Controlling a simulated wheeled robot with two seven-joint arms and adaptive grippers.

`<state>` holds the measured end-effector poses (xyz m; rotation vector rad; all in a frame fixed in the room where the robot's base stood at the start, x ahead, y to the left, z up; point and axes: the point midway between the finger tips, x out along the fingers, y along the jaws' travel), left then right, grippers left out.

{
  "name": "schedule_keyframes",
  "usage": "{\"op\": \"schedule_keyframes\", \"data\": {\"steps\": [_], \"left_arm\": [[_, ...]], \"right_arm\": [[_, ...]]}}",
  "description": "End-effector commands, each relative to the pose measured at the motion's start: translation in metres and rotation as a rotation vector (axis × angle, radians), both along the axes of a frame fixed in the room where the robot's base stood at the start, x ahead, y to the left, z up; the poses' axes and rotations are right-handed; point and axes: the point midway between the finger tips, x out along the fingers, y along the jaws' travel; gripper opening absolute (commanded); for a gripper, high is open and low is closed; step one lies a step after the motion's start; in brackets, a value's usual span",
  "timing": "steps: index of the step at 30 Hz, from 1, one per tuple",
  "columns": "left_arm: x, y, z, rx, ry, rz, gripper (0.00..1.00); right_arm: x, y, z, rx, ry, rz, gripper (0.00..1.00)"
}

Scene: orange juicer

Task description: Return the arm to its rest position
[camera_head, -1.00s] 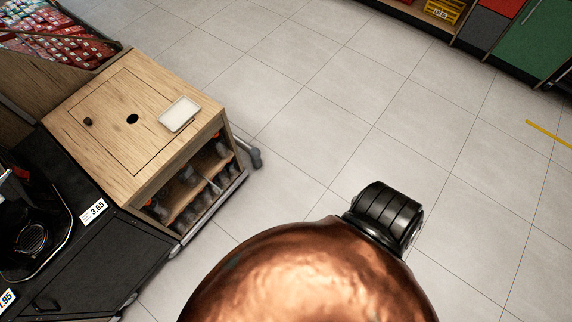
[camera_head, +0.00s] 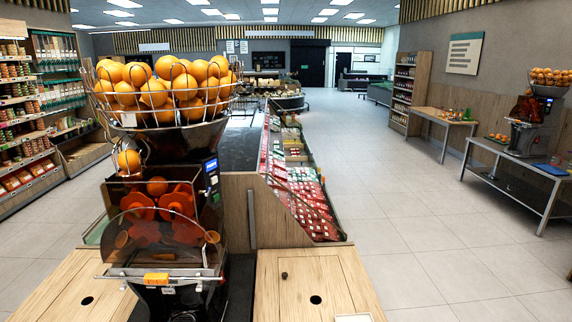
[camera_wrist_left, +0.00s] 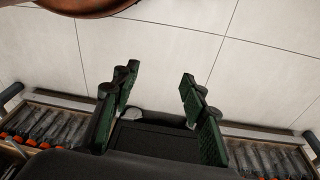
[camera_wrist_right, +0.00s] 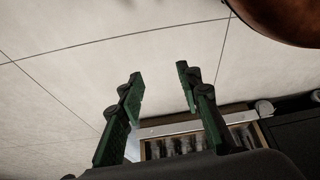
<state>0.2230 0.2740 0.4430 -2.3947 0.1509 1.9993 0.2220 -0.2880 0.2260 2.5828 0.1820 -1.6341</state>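My left gripper (camera_wrist_left: 158,92) shows in the left wrist view with its two green-padded fingers spread apart and nothing between them. My right gripper (camera_wrist_right: 158,82) shows in the right wrist view, also with fingers apart and empty. Both hang above the pale tiled floor (camera_wrist_right: 70,60). Neither arm shows in the head view. The orange juicer (camera_head: 165,215) stands at the left of the head view, with a wire basket of oranges (camera_head: 165,85) on top.
A wooden counter (camera_head: 345,285) with a dark hole flanks the juicer. A sloped display of red packets (camera_head: 300,205) stands behind it. A second juicer (camera_head: 528,120) stands on a table at the right. The tiled floor (camera_head: 400,215) between is clear.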

Motion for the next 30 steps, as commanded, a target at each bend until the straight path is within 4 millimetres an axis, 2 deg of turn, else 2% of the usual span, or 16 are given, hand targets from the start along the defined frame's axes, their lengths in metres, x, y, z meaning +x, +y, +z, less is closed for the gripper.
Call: {"op": "schedule_keyframes", "data": {"steps": [3, 6, 8, 12, 15, 21, 25, 30], "left_arm": [[-0.021, 0.007, -0.052, 0.017, 0.029, -0.007, 0.40], [-0.044, 0.014, -0.091, 0.029, 0.049, -0.012, 0.40], [-0.060, 0.019, -0.113, 0.037, 0.060, -0.016, 0.40], [-0.105, 0.033, -0.154, 0.055, 0.088, -0.025, 0.40], [-0.139, 0.043, -0.175, 0.066, 0.107, -0.033, 0.40], [-0.195, 0.059, -0.194, 0.081, 0.134, -0.042, 0.40], [-0.211, 0.065, -0.198, 0.085, 0.139, -0.044, 0.40], [-0.215, 0.066, -0.199, 0.085, 0.141, -0.045, 0.40]], "right_arm": [[-0.035, -0.009, 0.003, -0.012, 0.068, -0.001, 0.32], [-0.065, -0.016, 0.003, -0.021, 0.125, -0.004, 0.32], [-0.083, -0.021, 0.004, -0.027, 0.161, -0.006, 0.32], [-0.126, -0.032, 0.007, -0.043, 0.241, -0.010, 0.32], [-0.156, -0.039, 0.011, -0.053, 0.297, -0.013, 0.32], [-0.199, -0.049, 0.017, -0.068, 0.378, -0.017, 0.32], [-0.211, -0.052, 0.018, -0.073, 0.401, -0.019, 0.32], [-0.214, -0.053, 0.018, -0.074, 0.406, -0.020, 0.32]]}}
